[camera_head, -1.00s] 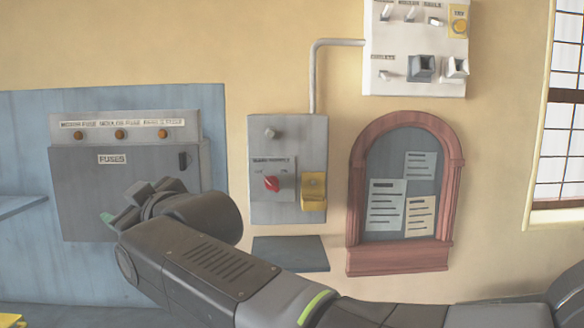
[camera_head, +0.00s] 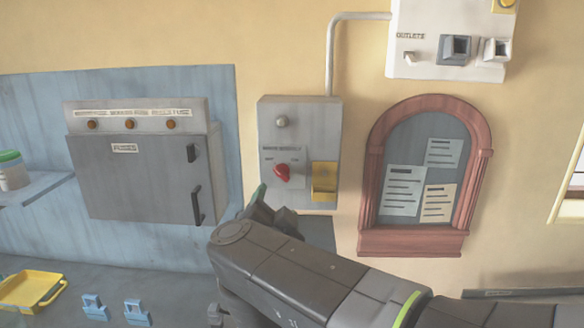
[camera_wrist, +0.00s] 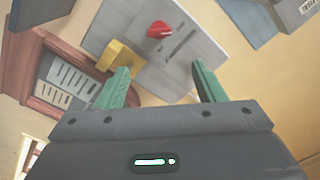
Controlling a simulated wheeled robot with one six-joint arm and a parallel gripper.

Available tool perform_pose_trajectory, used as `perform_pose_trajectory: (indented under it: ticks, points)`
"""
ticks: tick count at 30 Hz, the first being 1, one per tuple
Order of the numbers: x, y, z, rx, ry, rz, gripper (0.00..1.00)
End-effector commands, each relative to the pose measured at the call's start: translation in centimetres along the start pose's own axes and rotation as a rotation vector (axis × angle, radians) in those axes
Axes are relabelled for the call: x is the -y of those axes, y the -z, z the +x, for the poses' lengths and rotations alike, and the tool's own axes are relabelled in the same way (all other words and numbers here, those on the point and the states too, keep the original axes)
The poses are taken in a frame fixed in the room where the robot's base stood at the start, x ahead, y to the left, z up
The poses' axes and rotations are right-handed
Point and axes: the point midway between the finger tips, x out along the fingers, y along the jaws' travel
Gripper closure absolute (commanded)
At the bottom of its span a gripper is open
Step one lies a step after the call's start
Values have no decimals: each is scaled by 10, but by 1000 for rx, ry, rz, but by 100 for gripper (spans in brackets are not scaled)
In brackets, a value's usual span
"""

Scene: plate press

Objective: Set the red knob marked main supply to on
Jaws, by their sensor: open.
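The red knob (camera_head: 282,172) sits on the front of a grey switch box (camera_head: 300,122) on the wall. Its pointer is tilted, and the small lettering around it is too blurred to read. A yellow block (camera_head: 324,180) is at the box's lower right. In the wrist view the green fingertips of my gripper (camera_wrist: 162,85) are spread apart and empty. The red knob (camera_wrist: 158,29) lies ahead of them, near the gap, apart from both fingers.
A grey fuse cabinet (camera_head: 135,175) with a black handle is left of the box. A red-framed notice board (camera_head: 376,175) is on its right, and a white outlet panel (camera_head: 420,62) above right. A yellow tray (camera_head: 30,310) and blue pieces (camera_head: 95,306) lie lower left.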

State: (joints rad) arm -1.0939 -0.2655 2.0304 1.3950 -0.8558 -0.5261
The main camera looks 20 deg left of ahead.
Motion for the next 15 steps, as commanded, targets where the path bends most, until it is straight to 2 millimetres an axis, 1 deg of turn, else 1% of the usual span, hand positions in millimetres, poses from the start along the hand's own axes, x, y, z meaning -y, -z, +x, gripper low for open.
perform_pose_trajectory:
  ticks: [4, 8, 15]
  points:
    - [-2, -1, 8, -1, -9, 1, 37]
    - [-2, 0, 23, -2, -10, -1, 37]
    - [-2, -1, 65, 0, -8, -1, 37]
